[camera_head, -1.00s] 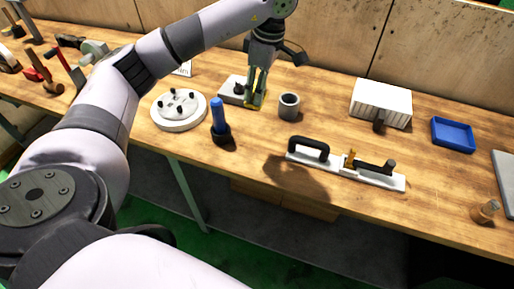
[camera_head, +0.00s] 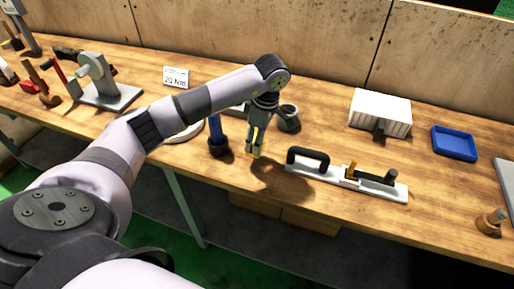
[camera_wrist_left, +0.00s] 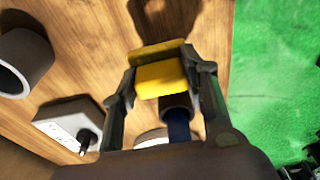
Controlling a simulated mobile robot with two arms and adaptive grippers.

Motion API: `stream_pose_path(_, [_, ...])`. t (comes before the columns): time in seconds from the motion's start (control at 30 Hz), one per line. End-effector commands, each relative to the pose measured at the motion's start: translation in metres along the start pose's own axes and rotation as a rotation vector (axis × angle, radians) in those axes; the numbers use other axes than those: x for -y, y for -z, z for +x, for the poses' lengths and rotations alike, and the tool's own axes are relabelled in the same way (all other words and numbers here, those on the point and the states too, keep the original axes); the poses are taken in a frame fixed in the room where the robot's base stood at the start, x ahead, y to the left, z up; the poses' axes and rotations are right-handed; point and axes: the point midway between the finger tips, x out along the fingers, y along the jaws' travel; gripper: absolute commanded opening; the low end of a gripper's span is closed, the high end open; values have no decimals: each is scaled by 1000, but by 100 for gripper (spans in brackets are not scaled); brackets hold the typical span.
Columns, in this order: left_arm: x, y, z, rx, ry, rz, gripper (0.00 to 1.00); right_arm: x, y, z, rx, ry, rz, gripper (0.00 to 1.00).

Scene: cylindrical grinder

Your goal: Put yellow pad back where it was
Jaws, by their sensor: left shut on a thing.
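The yellow pad (camera_wrist_left: 160,78) is held between the two fingers of my left gripper (camera_wrist_left: 163,82) in the left wrist view. In the head view my left gripper (camera_head: 256,150) points down above the front part of the bench, with the yellow pad (camera_head: 251,154) at its fingertips. It is between the blue-handled tool and the white fixture with a black handle. The pad looks clear of the bench top. My arm partly hides the light block with a black knob, which shows in the left wrist view (camera_wrist_left: 62,117). My right gripper is not in view.
The blue-handled tool (camera_head: 217,140) stands close left of my gripper, and a grey cup (camera_head: 289,121) behind it. The white fixture (camera_head: 335,178) with a black handle lies to its right. A white ribbed box (camera_head: 380,106) and blue tray (camera_head: 455,142) stand farther right.

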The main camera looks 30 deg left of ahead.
Motion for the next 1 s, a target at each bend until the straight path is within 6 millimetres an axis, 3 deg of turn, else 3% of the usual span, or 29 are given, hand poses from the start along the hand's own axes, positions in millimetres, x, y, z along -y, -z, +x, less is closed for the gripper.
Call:
stream_pose_path(0.17, [1,-2,12,0,2,1,6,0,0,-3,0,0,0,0])
stream_pose_path(0.4, [0,-7,44,1,2,0,6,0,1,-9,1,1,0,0])
stream_pose_path(0.77, [0,-8,50,0,-1,0,6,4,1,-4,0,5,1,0])
stream_pose_path(0.8, [0,-8,48,0,-1,0,43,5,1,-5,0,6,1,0])
stream_pose_path(1.0, [0,-8,48,0,0,0,56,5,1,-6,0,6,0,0])
